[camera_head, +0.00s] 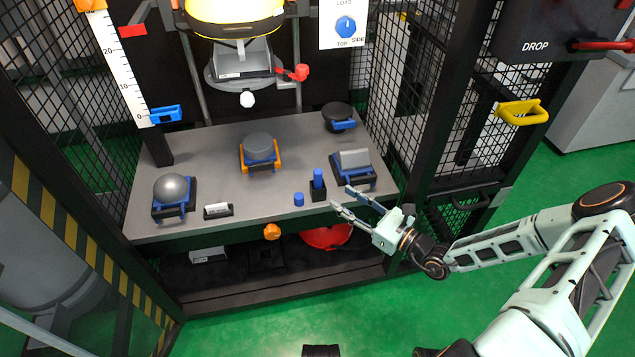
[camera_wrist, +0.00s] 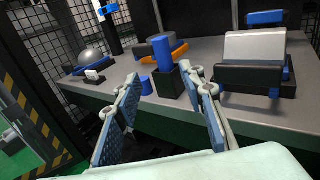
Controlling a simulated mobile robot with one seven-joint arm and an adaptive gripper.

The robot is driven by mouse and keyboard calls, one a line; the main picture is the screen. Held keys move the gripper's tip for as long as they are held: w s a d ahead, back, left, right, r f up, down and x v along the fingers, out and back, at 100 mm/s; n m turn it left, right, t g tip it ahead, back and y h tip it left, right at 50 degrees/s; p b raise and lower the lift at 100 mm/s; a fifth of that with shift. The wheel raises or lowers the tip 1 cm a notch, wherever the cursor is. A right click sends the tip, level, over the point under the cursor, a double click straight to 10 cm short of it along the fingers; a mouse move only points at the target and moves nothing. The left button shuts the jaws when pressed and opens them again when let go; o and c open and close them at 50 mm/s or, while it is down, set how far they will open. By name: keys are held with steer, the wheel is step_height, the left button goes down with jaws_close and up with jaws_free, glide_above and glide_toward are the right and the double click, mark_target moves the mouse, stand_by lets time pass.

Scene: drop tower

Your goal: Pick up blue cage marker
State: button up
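Two blue pieces at the table's front could be the marker, and I cannot tell which is meant. A taller blue post (camera_head: 318,178) stands upright in a black block (camera_head: 318,194); in the wrist view the post (camera_wrist: 162,54) rises just beyond the fingers. A small blue cylinder (camera_head: 299,199) stands on the table to its left; it also shows in the wrist view (camera_wrist: 146,86). My gripper (camera_head: 342,197) is open and empty near the table's front edge, to the right of both. Its fingers (camera_wrist: 168,92) point toward the post, apart from it.
A grey wedge on a blue and black cradle (camera_head: 353,165) stands close to the right of the post. A white-labelled black holder (camera_head: 218,211), a grey dome on a blue cradle (camera_head: 174,188) and an orange cradle (camera_head: 260,154) share the grey table (camera_head: 215,164). A mesh cage panel (camera_head: 462,110) rises at right.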

mark_target(321, 182)
steer(key=b+x, duration=0.3)
steer(key=x, duration=0.7)
steer(key=shift+w+d+b, duration=0.2)
steer(key=shift+w+b, duration=0.05)
steer(key=shift+b, duration=0.05)
steer(key=shift+w+a+r, duration=0.15)
steer(key=shift+w+a, duration=0.1)
steer(key=shift+a, duration=0.05)
jaws_close()
